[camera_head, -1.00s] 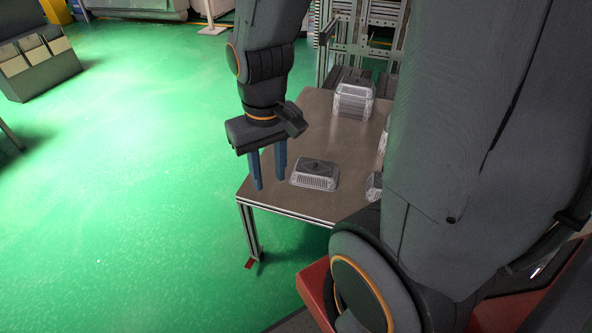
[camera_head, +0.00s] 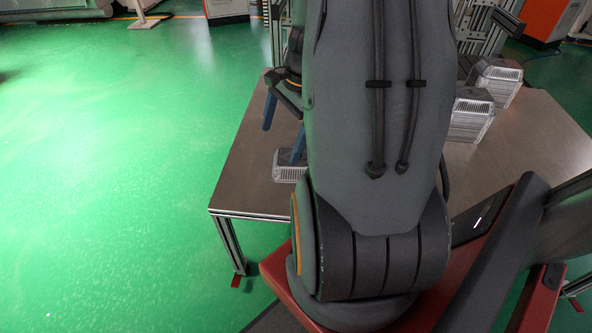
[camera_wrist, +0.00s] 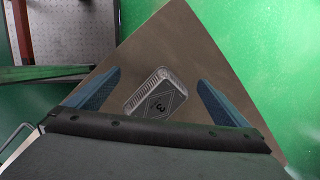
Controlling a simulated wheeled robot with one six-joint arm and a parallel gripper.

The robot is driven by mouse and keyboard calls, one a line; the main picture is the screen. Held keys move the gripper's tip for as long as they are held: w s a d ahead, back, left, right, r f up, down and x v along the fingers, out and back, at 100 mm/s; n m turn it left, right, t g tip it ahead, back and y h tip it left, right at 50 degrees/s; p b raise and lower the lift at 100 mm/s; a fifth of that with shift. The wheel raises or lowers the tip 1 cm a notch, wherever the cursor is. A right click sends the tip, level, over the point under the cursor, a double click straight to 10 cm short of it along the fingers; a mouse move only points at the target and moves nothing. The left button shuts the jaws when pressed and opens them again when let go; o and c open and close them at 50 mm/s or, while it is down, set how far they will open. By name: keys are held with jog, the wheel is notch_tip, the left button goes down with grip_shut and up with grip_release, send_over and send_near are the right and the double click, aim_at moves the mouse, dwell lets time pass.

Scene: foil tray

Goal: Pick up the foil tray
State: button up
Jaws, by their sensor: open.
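A foil tray (camera_head: 287,174) lies on the table near its front left, partly hidden behind my arm in the head view. In the wrist view the foil tray (camera_wrist: 152,107), silver-rimmed with a dark marked top, lies at a slant in the gap between my fingers. My gripper (camera_head: 284,132) is open and empty, its two blue fingers pointing down at the tray. In the wrist view my gripper (camera_wrist: 160,77) has one finger well to each side of the tray. I cannot tell how high the fingertips are.
The brown table (camera_head: 240,185) has bare room around the tray and at the right. Stacked foil trays stand at the back right (camera_head: 500,82) and nearer the middle (camera_head: 470,118). A metal frame (camera_head: 478,30) stands behind the table. My arm hides the table's centre.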

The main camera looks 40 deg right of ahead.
aim_at(300, 162)
jog(key=d+f+m+b, duration=0.1)
jog(key=d+f+m, duration=0.1)
jog(key=d, duration=0.1)
jog(key=d+f+m+t+b, duration=0.1)
jog(key=d+f+m, duration=0.1)
jog(key=d, duration=0.1)
jog(key=d+f+m+b, duration=0.1)
jog(key=d+f+m, duration=0.2)
jog(key=shift+s+d+t, duration=0.25)
jog(key=shift+s+t, duration=0.05)
jog(key=shift+s, duration=0.05)
jog(key=shift+d+f, duration=0.15)
jog(key=shift+f, duration=0.1)
jog(key=b+x, duration=0.1)
jog(key=x, duration=0.6)
jog(key=shift+w+f+b, duration=0.15)
jog(key=shift+w+b, duration=0.05)
jog(key=shift+b, duration=0.2)
jog(key=c, duration=0.8)
jog(key=shift+c, duration=0.2)
